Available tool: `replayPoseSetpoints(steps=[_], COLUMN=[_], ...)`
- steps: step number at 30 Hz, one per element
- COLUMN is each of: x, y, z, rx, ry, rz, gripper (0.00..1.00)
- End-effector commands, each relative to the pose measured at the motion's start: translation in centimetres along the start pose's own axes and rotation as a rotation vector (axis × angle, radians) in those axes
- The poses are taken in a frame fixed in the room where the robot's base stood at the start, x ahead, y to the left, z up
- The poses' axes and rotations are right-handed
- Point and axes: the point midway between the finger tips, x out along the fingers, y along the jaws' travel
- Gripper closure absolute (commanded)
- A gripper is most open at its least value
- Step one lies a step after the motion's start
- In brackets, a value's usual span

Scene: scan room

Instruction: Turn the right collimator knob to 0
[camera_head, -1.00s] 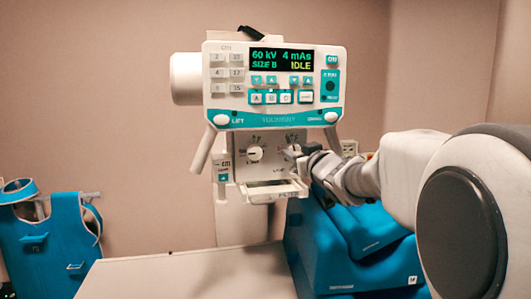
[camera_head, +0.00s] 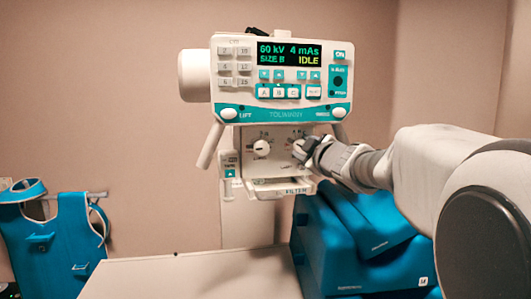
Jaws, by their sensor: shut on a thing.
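The collimator box (camera_head: 277,166) hangs below the white and teal control head. The left collimator knob (camera_head: 262,147) is white and shows clearly on its front. The right collimator knob (camera_head: 298,148) sits beside it to the right and is mostly hidden by my gripper. My gripper (camera_head: 304,149) comes in from the right and is shut on the right knob. The knob's pointer and its dial reading are too small and covered to tell.
The control panel (camera_head: 282,80) above shows 60 kV, 4 mAs, SIZE B, IDLE. A handle (camera_head: 210,146) slants down at its left. A white table (camera_head: 190,276) is in front. A blue apron (camera_head: 52,240) hangs at far left.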

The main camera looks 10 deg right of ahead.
Motion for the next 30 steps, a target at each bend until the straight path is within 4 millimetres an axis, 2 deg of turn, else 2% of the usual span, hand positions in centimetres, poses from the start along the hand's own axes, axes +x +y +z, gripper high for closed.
replayPoseSetpoints(steps=[6, 15, 30], x=[0.02, 0.02, 0.02], y=[-0.14, -0.06, 0.02], z=[-0.02, -0.07, -0.11], rx=[-0.197, -0.403, -0.523], ry=[-0.006, -0.015, -0.022], rz=[-0.001, -0.002, -0.003], gripper=[1.00, 1.00, 1.00])
